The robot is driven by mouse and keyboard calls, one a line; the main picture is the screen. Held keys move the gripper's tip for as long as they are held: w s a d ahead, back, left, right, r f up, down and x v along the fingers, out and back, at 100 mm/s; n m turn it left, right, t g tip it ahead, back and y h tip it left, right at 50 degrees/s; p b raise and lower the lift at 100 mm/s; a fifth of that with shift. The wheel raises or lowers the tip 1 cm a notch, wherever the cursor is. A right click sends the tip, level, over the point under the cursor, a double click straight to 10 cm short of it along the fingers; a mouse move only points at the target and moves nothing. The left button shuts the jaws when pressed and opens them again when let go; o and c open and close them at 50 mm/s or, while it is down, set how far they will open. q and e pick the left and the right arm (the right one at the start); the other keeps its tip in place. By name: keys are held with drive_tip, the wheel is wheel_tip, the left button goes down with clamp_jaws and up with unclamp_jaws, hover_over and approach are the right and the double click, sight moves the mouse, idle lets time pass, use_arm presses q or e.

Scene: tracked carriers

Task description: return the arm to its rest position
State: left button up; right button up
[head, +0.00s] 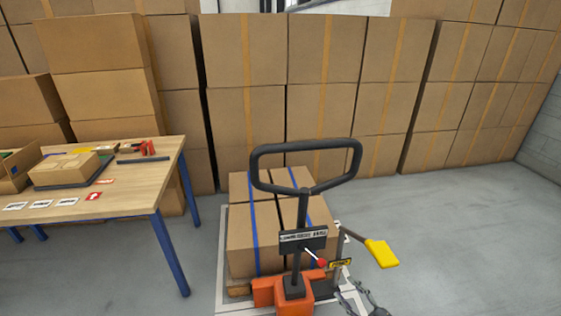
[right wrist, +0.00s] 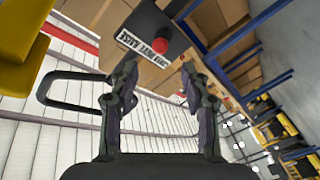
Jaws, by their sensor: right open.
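My right gripper (head: 349,291) is at the bottom of the head view, just right of the pallet jack's orange base (head: 278,294). In the right wrist view the right gripper (right wrist: 158,82) is open, with nothing between its fingers. The pallet jack's red-knobbed lever (head: 314,257) is up and left of the gripper in the head view. The red knob (right wrist: 155,33) also shows beyond the fingers in the wrist view, apart from them. My left gripper is out of view.
The jack's black loop handle (head: 307,146) stands upright before strapped cartons (head: 240,240). A yellow paddle (head: 381,253) sticks out just above my right gripper. A wooden table (head: 130,195) with boxes stands left. Stacked cartons line the back. Floor (head: 460,240) at right is clear.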

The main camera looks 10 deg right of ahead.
drive_tip(key=s+d+f+m+g+h+p, duration=0.1)
drive_tip(key=s+d+f+m+g+h, duration=0.15)
drive_tip(key=f, duration=0.45)
drive_tip(key=s+d+f+m+g+h+p, duration=0.1)
drive_tip(key=s+d+f+m+g+h, duration=0.1)
drive_tip(key=s+f+m, duration=0.3)
drive_tip(key=s+d+f+g+h+p, duration=0.1)
drive_tip(key=s+d+f+g+h, duration=0.1)
drive_tip(key=f, duration=0.6)
drive_tip(key=s+a+f+m+g, duration=0.1)
drive_tip(key=s+a+f+g, duration=0.1)
drive_tip(key=s, duration=0.6)
drive_tip(key=s+a+f+m+g+p, duration=0.1)
drive_tip(key=s+a+f+m+g, duration=0.1)
drive_tip(key=s+f, duration=0.5)
drive_tip(key=s+a+f+m+g+p, duration=0.1)
drive_tip(key=s+f+g, duration=0.4)
drive_tip(key=s, duration=0.6)
drive_tip(key=a+m, duration=0.1)
drive_tip(key=a, duration=0.1)
drive_tip(key=shift+a, duration=0.3)
